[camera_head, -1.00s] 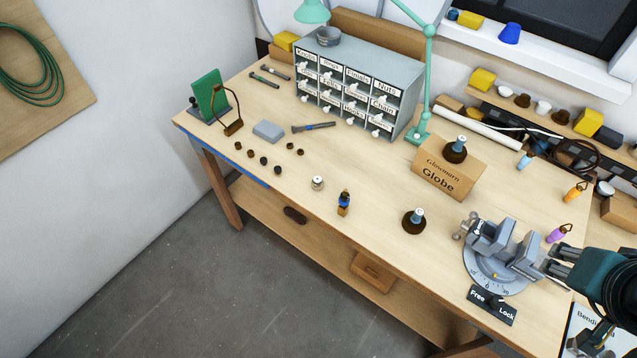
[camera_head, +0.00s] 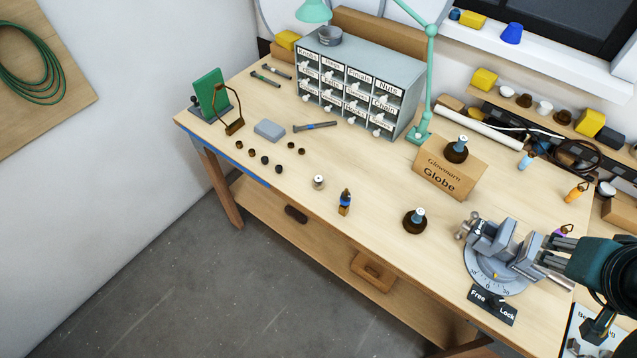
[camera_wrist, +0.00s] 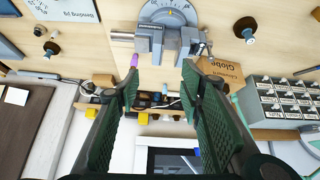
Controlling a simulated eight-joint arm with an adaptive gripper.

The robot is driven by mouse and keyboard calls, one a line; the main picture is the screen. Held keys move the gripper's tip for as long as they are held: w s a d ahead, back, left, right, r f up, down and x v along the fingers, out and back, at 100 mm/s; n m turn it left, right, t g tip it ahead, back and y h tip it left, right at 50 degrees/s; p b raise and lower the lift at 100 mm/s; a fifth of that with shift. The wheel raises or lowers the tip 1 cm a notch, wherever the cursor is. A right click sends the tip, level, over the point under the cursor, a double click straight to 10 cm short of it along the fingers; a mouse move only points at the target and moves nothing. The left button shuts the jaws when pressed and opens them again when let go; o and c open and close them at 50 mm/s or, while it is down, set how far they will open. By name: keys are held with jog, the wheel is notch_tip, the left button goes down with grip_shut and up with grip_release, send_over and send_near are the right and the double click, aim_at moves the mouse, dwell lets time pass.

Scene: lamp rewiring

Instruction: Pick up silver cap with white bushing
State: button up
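The silver cap with the white bushing (camera_head: 319,182) is a small pale cylinder, standing on the bench near its front edge, left of the small blue-and-brass part (camera_head: 345,203). I cannot make the cap out in the wrist view. My gripper (camera_head: 552,254) is at the far right of the bench, beside the vise and far from the cap. In the wrist view my gripper (camera_wrist: 160,72) has its two green-padded fingers wide apart, with nothing between them.
The grey vise (camera_head: 490,262) stands between my gripper and the cap. A brown-based socket (camera_head: 414,221) and the Globe box (camera_head: 449,180) stand left of and behind it. Small dark parts (camera_head: 265,160) lie farther left. The bench around the cap is clear.

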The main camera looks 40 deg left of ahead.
jog(key=w+a+n+g, duration=0.2)
jog(key=w+a+n, duration=0.65)
jog(key=a, duration=0.65)
jog(key=n+g+h+p, duration=0.15)
jog(key=n+h, duration=0.25)
jog(key=n, duration=1.3)
send_over(318, 183)
jog(key=a, duration=0.3)
notch_tip(318, 183, down, 21)
jog(key=shift+s+d+r+g, duration=0.1)
jog(key=shift+s+d+g, duration=0.15)
jog(key=shift+s, duration=0.15)
jog(key=shift+x, duration=1.3)
